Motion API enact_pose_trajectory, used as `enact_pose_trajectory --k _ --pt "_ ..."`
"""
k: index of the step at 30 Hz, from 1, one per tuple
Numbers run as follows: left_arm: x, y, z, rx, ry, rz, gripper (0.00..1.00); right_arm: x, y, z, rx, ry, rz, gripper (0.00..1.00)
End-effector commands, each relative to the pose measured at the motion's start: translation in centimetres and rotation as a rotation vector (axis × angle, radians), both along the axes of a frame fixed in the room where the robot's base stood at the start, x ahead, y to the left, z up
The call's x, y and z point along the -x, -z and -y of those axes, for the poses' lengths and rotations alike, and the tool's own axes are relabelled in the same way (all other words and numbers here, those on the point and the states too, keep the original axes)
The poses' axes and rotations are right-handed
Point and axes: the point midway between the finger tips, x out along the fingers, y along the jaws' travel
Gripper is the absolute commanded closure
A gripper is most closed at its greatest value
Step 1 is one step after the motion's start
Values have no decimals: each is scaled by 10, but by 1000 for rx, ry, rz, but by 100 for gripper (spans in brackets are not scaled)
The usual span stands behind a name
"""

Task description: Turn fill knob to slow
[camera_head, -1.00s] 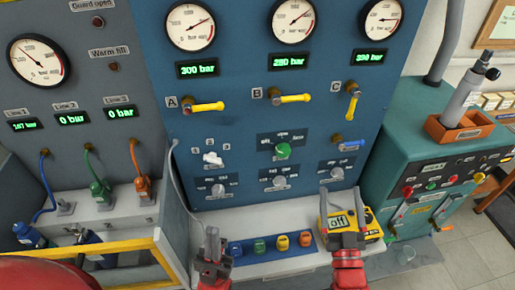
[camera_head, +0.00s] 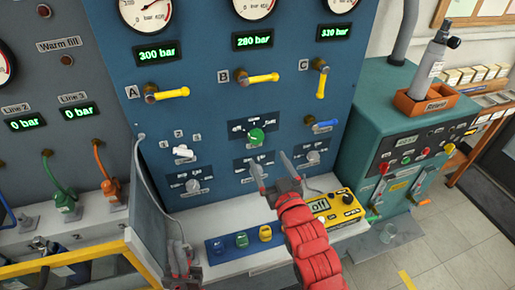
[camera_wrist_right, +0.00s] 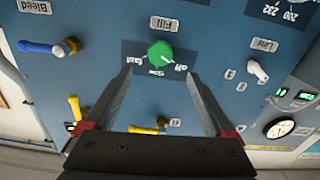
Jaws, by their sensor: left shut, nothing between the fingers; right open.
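My right gripper (camera_head: 267,160) is open and empty in front of the panel, just below the knob. In the right wrist view its fingers (camera_wrist_right: 160,77) point toward the panel on either side of the knob's line, apart from it. My left gripper (camera_head: 182,262) is shut and empty, low near the bench's left front.
A white line knob (camera_head: 182,151) and a blue bleed handle (camera_head: 322,125) flank the fill knob. Yellow valve handles (camera_head: 168,94) are above. The yellow meter (camera_head: 340,208) and a blue strip with coloured caps (camera_head: 228,253) sit on the bench below.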

Motion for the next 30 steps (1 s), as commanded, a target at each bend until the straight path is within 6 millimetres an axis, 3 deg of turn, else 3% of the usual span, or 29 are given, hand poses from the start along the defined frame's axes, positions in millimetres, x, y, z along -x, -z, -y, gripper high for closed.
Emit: enact_pose_trajectory --k 2,4,15,30 --pt "0 9 0 0 0 0 100 -14 -1 -6 -3 -2 8 11" --pt "0 -5 0 0 0 0 100 -27 -5 -9 0 -1 -2 11" --pt "0 -24 0 0 0 0 100 -82 -5 -27 0 0 2 11" --pt "0 -26 0 0 0 0 100 -94 -2 -31 -1 0 3 13"
